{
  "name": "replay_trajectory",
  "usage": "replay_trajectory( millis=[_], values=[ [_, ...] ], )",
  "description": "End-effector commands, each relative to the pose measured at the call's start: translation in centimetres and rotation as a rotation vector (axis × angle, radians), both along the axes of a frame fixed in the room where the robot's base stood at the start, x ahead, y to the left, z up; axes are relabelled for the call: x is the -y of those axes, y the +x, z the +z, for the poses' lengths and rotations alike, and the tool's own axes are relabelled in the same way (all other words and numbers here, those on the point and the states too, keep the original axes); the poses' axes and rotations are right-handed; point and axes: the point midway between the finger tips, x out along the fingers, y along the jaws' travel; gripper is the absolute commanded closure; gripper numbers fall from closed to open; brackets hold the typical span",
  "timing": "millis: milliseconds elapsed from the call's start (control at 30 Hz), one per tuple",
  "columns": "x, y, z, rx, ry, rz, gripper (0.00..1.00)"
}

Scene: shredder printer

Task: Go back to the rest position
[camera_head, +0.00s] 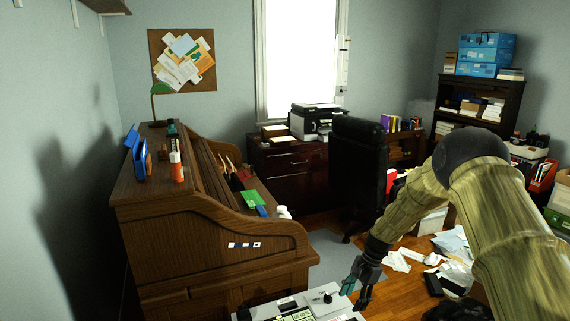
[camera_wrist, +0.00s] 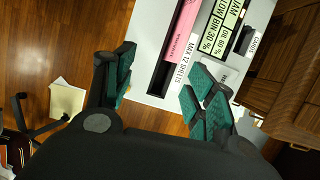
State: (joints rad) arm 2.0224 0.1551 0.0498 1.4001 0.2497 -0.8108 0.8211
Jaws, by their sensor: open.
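My gripper (camera_head: 362,280) hangs low at the right edge of the shredder in the head view, fingers pointing down. In the wrist view my gripper (camera_wrist: 158,92) is open, with green-padded fingers wide apart and nothing between them. The light grey shredder (camera_head: 325,302) shows only its top at the bottom of the head view. In the wrist view the shredder (camera_wrist: 148,42) lies below the fingers, with a dark slot, a "MAX 12 SHEETS" label and a pink printed strip (camera_wrist: 184,28) at the slot. I cannot tell whether the strip is paper or a label.
A wooden roll-top desk (camera_head: 215,262) stands close to the left of the shredder. A black office chair (camera_head: 357,165) is behind my arm. Papers (camera_head: 455,270) litter the floor at right. A printer (camera_head: 313,120) sits on the dark cabinet (camera_head: 290,162) by the window.

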Motion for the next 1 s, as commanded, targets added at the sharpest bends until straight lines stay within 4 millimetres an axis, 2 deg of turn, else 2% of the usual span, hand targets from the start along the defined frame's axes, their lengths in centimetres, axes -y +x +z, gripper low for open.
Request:
replay_trajectory(
  millis=[267,367,400,567,667,700,833,1000],
  values=[
    [-0.3,-5.3,-7.6,0.029,-0.051,0.099,0.45],
    [-0.2,-8.8,-11.6,0.047,-0.079,0.162,0.45],
    [-0.2,-10.4,-13.2,0.055,-0.091,0.191,0.45],
    [0.0,-16.6,-18.5,0.09,-0.132,0.314,0.45],
    [0.1,-21.2,-21.5,0.11,-0.154,0.401,0.45],
    [0.1,-23.2,-22.6,0.118,-0.162,0.439,0.45],
    [0.3,-30.1,-25.7,0.15,-0.186,0.577,0.45],
    [0.4,-39.3,-27.8,0.198,-0.201,0.767,0.45]
  ],
)
